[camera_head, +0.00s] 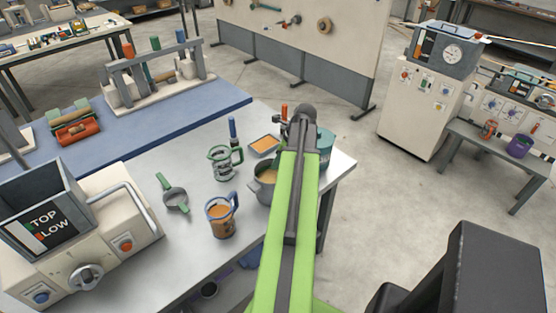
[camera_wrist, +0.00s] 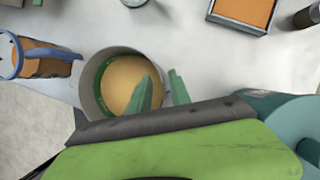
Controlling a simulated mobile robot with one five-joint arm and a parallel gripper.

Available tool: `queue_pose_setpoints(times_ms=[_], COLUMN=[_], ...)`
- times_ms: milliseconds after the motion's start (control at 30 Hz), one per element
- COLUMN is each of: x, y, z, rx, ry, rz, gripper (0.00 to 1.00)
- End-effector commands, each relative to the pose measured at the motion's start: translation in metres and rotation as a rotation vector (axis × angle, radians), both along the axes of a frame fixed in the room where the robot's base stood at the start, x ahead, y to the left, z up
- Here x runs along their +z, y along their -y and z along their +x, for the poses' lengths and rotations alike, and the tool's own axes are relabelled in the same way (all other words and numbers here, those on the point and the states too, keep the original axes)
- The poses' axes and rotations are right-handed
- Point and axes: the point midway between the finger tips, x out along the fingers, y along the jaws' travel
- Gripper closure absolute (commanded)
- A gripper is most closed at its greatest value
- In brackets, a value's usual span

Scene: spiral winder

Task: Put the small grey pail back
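A small grey pail (camera_head: 262,188) with tan contents stands on the grey table, partly hidden behind my arm in the head view. In the wrist view the pail (camera_wrist: 92,102) shows from above, with a green ring inside its wall. My gripper (camera_wrist: 165,88) has two green fingers, spread apart at the pail's right side. The left finger overlaps the pail's opening and the right one is outside its wall. Whether they touch the wall I cannot tell. In the head view my arm hides the fingers.
A blue-handled mug (camera_head: 221,218) stands left of the pail. A green-framed jar (camera_head: 224,165) and an orange-filled tray (camera_head: 264,146) stand behind it. A teal container (camera_head: 325,148) is close on the right. A grey cup with a green handle (camera_head: 175,199) lies farther left.

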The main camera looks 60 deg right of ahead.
Motion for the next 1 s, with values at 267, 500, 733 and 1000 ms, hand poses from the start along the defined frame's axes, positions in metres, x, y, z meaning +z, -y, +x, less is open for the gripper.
queue_pose_setpoints(times_ms=[267,500,733,1000], x=[0.067,0.102,0.100,0.100], y=[0.005,0.009,0.010,0.010], z=[-0.022,-0.038,-0.040,-0.039], rx=[-0.001,0.000,0.001,0.001], ry=[0.000,0.000,0.000,0.000], rz=[0.000,0.001,0.001,0.001], gripper=[0.76,0.76,0.76,0.76])
